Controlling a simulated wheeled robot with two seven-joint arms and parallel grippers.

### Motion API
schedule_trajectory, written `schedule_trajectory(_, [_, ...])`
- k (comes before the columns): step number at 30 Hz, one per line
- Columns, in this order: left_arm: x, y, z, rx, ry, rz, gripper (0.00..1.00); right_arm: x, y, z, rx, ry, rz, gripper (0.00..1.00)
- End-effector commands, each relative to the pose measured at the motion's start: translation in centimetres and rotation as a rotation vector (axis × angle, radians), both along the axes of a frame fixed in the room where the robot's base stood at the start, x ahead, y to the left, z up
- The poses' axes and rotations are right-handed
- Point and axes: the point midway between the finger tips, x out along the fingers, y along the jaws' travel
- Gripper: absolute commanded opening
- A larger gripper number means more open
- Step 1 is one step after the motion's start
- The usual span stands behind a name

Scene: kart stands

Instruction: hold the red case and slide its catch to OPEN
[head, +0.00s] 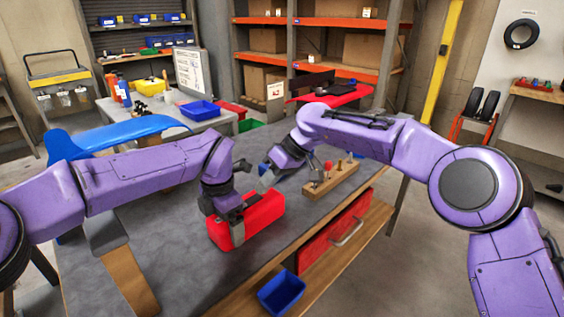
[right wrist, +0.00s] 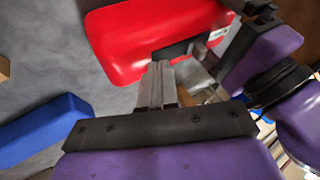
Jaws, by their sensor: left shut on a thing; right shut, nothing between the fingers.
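The red case (head: 262,218) rests on the grey workbench. My left gripper (head: 232,214) is shut on the red case from above, near its left part. The case fills the top of the right wrist view (right wrist: 135,42), with my left gripper (right wrist: 208,58) at its right side. My right gripper (head: 263,182) is beyond the case in the head view. In the right wrist view its fingers (right wrist: 157,80) are shut and empty, with their tips beside a dark strip on the case. I cannot make out the catch or its setting.
A wooden block with upright pegs (head: 330,181) stands right of the case. A blue bin (head: 282,292) is below the bench's front edge, near a red drawer front (head: 335,236). A blue curved panel (head: 120,136) lies at the back left. Bare bench top lies left of the case.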

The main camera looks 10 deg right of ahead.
Motion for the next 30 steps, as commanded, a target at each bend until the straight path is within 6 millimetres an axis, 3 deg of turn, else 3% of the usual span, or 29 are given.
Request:
schedule_trajectory(3, [0.0, 0.0, 0.0, -0.001, -0.001, 0.000, 0.53, -0.1, -1.8, 2.9, 0.003, -0.007, -0.001, 0.00])
schedule_trajectory(12, [0.0, 0.0, 0.0, 0.000, 0.000, 0.001, 0.53, -0.3, -5.1, 7.3, 0.003, -0.005, 0.001, 0.00])
schedule_trajectory(27, [0.0, 0.0, 0.0, 0.000, 0.000, 0.001, 0.53, -0.4, -5.6, 7.9, 0.000, -0.003, 0.002, 0.00])
schedule_trajectory(28, [0.0, 0.0, 0.0, 0.000, 0.000, 0.001, 1.00, -0.4, -5.6, 7.9, 0.000, -0.003, 0.002, 0.00])
schedule_trajectory(30, [0.0, 0.0, 0.0, 0.000, 0.000, 0.001, 1.00, -0.4, -5.6, 7.9, 0.000, -0.003, 0.002, 0.00])
